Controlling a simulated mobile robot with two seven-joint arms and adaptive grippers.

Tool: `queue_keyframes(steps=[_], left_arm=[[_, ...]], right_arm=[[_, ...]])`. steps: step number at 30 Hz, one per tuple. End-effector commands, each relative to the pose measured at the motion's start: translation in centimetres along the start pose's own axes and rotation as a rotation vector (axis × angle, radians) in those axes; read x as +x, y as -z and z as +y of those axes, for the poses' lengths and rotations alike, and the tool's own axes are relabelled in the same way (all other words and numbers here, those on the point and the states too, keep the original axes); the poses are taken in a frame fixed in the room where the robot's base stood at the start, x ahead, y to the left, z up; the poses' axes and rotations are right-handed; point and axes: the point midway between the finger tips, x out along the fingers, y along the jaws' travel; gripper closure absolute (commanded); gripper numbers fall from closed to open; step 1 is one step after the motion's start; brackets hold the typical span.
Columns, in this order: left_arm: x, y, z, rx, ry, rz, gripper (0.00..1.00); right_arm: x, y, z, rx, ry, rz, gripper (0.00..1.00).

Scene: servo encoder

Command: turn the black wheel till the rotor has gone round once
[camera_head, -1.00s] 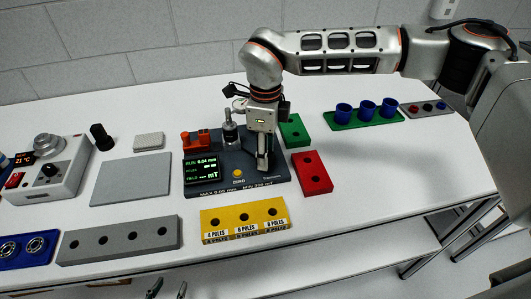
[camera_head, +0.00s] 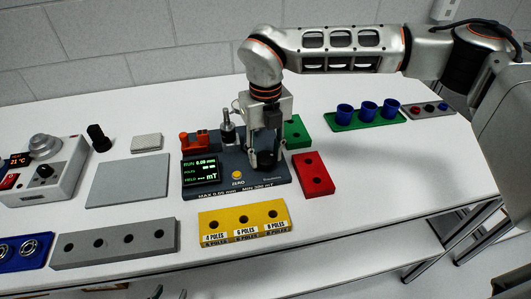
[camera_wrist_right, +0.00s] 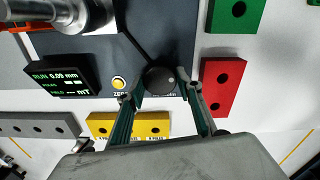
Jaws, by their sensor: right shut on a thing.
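The black wheel (camera_wrist_right: 160,80) sits on the dark grey test unit (camera_head: 236,186), to the right of its yellow button. My right gripper (camera_head: 264,160) reaches down over it. In the right wrist view its two fingers lie on either side of the wheel, shut on it. In the head view the fingers mostly hide the wheel. A silver cylinder (camera_head: 228,131), which may be the rotor, stands upright at the back of the unit. The unit's display (camera_head: 201,171) reads RUN 0.09 mm. Tips of my left gripper (camera_head: 168,292), apart and empty, just show at the bottom edge.
A red block (camera_head: 313,185) and a green block (camera_head: 297,132) lie right of the unit. A yellow poles block (camera_head: 243,239) lies in front. A grey plate (camera_head: 128,190) is to the left. Blue cups (camera_head: 367,109) stand at the back right. The right front tabletop is clear.

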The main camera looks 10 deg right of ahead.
Motion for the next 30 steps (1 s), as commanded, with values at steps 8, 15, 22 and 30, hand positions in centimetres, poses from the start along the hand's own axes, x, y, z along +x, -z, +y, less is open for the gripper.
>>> queue_keyframes(steps=[8, 15, 22, 30], left_arm=[[0.13, -0.36, 0.07, 0.0, -0.001, -0.003, 0.6], [0.2, -0.57, 0.11, -0.001, -0.001, -0.005, 0.6], [0.23, -0.72, 0.13, -0.001, -0.001, -0.006, 0.6], [0.24, -0.75, 0.13, 0.0, -0.002, -0.007, 0.6]], right_arm=[[-0.1, -0.1, -0.01, 0.241, -0.001, -0.003, 0.86], [-0.16, -0.11, -0.01, 0.395, -0.001, -0.004, 0.86], [-0.19, -0.13, -0.02, 0.476, -0.002, -0.004, 0.86], [-0.22, -0.15, -0.02, 0.505, -0.002, -0.005, 0.86]])
